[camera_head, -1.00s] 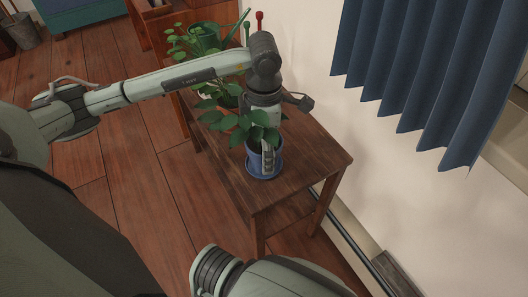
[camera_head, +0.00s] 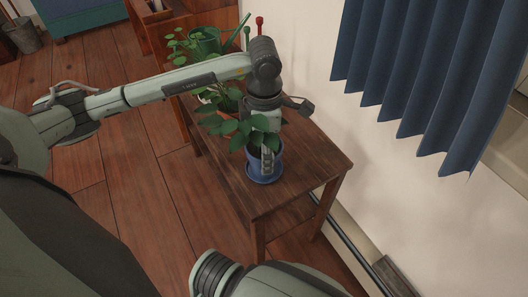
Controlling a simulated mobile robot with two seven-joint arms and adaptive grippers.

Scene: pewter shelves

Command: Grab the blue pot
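The blue pot (camera_head: 257,163) holds a leafy green plant (camera_head: 232,129) and stands upright on a blue saucer (camera_head: 264,180) on the wooden table (camera_head: 305,160). My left gripper (camera_head: 267,162) reaches down over the pot from above. One finger shows in front of the pot's right side, and leaves hide part of the gripper. The other finger is hidden, so I cannot tell whether the gripper is closed on the rim. My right gripper is out of view.
A second plant (camera_head: 190,45) and a green watering can (camera_head: 205,41) stand behind on the table. The blue curtain (camera_head: 425,80) and white wall (camera_head: 400,190) lie to the right. The table's front right part is bare.

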